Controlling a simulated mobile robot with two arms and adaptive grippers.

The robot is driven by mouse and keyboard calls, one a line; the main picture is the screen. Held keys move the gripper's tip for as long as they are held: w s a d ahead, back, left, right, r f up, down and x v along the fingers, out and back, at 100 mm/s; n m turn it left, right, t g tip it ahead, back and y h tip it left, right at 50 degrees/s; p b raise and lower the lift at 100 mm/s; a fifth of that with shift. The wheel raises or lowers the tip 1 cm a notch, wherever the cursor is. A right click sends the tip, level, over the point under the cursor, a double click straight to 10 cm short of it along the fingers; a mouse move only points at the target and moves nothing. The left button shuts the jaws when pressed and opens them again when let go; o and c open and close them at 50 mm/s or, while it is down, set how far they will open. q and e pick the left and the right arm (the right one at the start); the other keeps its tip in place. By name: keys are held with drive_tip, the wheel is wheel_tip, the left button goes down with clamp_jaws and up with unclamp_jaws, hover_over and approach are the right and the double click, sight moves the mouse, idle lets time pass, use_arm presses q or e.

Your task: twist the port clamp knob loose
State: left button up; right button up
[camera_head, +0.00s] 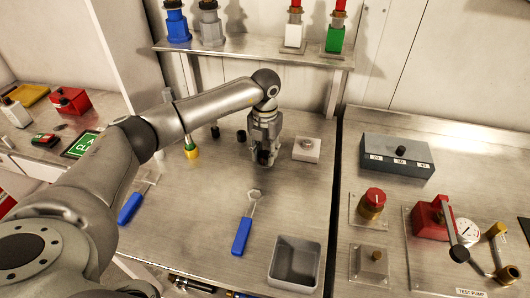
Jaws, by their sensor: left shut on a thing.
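My left gripper (264,157) points straight down over the middle of the steel bench, at the end of the arm from the left. It is shut on a small dark knob, taken as the port clamp knob, mostly hidden between and below the fingers. Two similar black knobs stand just to the left of the gripper, a nearer one (241,135) and a farther-left one (215,131). Both are apart from the fingers. My right gripper is not in view.
A white block (306,150) with a round top sits close right of the gripper. Blue-handled tools (242,237) and an open grey bin (295,264) lie in front. A shelf (250,46) with coloured fittings stands behind. A grey box (397,155) is on the right bench.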

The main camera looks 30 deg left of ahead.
sight(265, 154)
use_arm(q)
drive_tip(key=shift+n, duration=1)
drive_tip(key=o, duration=1)
wheel_tip(265, 154, up, 12)
drive_tip(key=shift+r, duration=0.1)
